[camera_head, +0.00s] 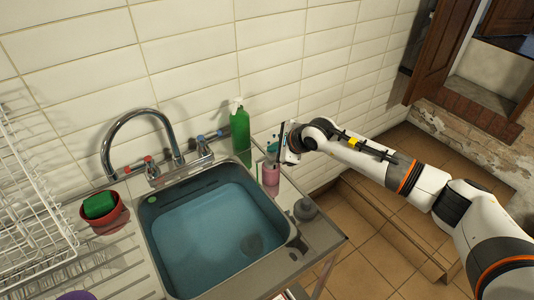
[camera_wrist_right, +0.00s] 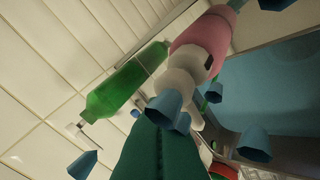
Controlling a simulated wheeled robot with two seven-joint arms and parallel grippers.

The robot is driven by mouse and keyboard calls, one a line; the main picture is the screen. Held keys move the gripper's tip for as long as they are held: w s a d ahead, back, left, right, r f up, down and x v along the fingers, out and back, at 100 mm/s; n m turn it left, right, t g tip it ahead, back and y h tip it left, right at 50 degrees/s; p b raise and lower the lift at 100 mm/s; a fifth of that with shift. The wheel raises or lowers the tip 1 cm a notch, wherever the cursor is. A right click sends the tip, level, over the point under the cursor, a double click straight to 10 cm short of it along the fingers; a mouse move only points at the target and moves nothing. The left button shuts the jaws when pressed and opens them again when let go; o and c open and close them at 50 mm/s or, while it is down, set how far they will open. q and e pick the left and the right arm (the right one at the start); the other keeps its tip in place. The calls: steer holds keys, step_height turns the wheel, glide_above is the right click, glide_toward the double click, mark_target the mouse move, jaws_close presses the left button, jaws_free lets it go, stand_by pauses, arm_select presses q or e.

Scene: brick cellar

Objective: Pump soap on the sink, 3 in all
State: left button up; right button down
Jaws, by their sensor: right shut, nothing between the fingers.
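A green bottle with a white pump head (camera_head: 239,128) stands upright against the tiled wall, behind the sink's right back corner. The same bottle shows on its side in the right wrist view (camera_wrist_right: 125,85), apart from the gripper. The sink (camera_head: 212,237) is a steel basin holding blue water. My left gripper is not in view.
A small grey object (camera_head: 305,208) sits on the sink's right ledge. The curved tap (camera_head: 140,118) stands left of the bottle. A red bowl (camera_head: 112,222) holds a green sponge (camera_head: 99,204). A white wire rack (camera_head: 30,200) is at far left.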

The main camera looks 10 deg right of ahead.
steer(key=shift+r, duration=0.15)
steer(key=shift+r+p, duration=0.95)
steer(key=shift+r, duration=2.05)
step_height(320, 180, up, 7)
steer(key=p, duration=0.2)
glide_above(274, 156)
